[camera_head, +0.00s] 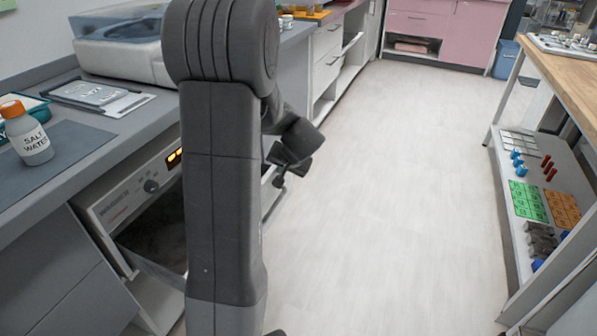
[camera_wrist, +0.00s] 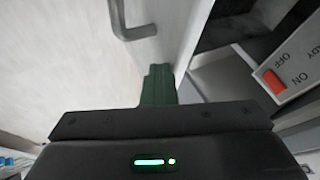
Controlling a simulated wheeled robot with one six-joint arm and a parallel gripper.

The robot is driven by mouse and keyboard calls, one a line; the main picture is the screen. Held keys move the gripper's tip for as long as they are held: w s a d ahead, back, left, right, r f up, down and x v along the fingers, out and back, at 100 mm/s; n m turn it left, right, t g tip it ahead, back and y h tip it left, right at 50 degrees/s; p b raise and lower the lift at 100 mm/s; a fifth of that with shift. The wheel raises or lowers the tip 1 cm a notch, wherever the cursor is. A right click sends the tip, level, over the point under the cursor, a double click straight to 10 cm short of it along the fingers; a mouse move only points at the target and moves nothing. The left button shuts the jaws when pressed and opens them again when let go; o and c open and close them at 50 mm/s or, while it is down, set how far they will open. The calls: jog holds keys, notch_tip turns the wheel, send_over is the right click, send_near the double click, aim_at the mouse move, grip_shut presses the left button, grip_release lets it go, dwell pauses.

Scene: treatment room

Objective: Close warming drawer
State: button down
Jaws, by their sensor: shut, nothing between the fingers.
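The warming drawer (camera_head: 152,235) sits under the grey counter at left in the head view and is pulled open, with its dark inside showing. Its control panel (camera_head: 140,188) has a knob and a lit orange display. My arm hides much of the drawer; part of its front (camera_head: 268,196) shows right of the arm. In the wrist view the pale drawer front (camera_wrist: 182,30) and its bar handle (camera_wrist: 140,31) are near the top. My gripper (camera_head: 283,174) is shut and empty by the front's outer side. Its green fingertips (camera_wrist: 158,72) appear close to the front; contact cannot be told.
A wooden-topped bench (camera_head: 565,65) with a lower shelf of coloured parts stands at right. The pale floor (camera_head: 400,200) between is clear. A red switch (camera_wrist: 274,82) shows in the wrist view.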

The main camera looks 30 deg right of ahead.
jog(key=w+a+p, duration=0.7)
jog(key=w+a, duration=0.6)
jog(key=w, duration=0.3)
jog(key=shift+a, duration=0.25)
jog(key=shift+s, duration=0.1)
